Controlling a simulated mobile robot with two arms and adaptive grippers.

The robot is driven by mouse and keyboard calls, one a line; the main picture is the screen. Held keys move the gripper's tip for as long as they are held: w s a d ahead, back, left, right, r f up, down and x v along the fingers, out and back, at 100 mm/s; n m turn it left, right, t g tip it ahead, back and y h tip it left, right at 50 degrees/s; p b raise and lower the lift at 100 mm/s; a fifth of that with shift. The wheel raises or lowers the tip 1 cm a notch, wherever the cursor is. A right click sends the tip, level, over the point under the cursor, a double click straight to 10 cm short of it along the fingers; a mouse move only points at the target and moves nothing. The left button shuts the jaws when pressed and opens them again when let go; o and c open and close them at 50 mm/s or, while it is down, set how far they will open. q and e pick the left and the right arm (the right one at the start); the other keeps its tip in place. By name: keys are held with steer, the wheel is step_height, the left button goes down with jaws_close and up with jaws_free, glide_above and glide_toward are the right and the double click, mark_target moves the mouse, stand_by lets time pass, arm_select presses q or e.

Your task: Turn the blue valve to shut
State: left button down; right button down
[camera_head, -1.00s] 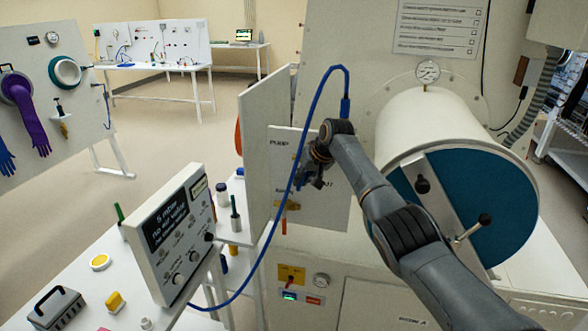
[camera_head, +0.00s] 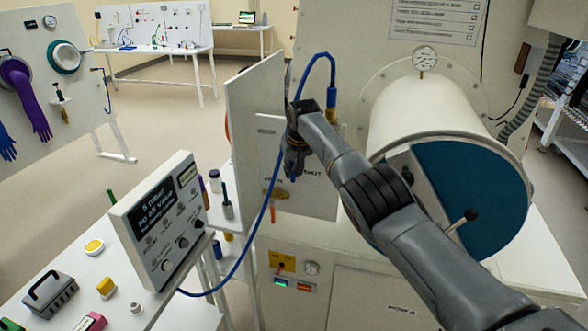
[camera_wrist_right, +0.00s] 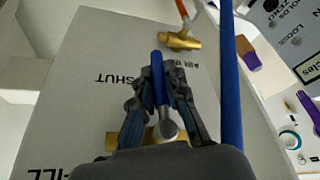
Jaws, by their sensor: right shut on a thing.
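The blue valve has a blue lever (camera_wrist_right: 159,88) on a silver pivot and a brass body (camera_wrist_right: 125,139). It is on the white panel (camera_head: 312,203). My right gripper (camera_wrist_right: 163,75) is shut on the lever, one finger on each side. In the head view my right gripper (camera_head: 293,168) is at the panel, and the arm hides most of the valve. The lever points down the panel, between the word SHUT (camera_wrist_right: 120,78) and another label that I cannot fully read. My left gripper is not in view.
A blue hose (camera_head: 268,190) loops close beside my right gripper. A second brass valve (camera_wrist_right: 180,41) with an orange-red handle is below on the panel. The white drum (camera_head: 420,120) with a gauge (camera_head: 424,58) stands right. A display box (camera_head: 160,222) stands left.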

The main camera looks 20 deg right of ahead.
steer(key=shift+f, duration=0.1)
steer(key=c, duration=1.3)
jaws_free()
steer(key=shift+c, duration=0.2)
steer(key=shift+v, duration=0.75)
steer(key=v, duration=1)
steer(key=shift+r, duration=0.25)
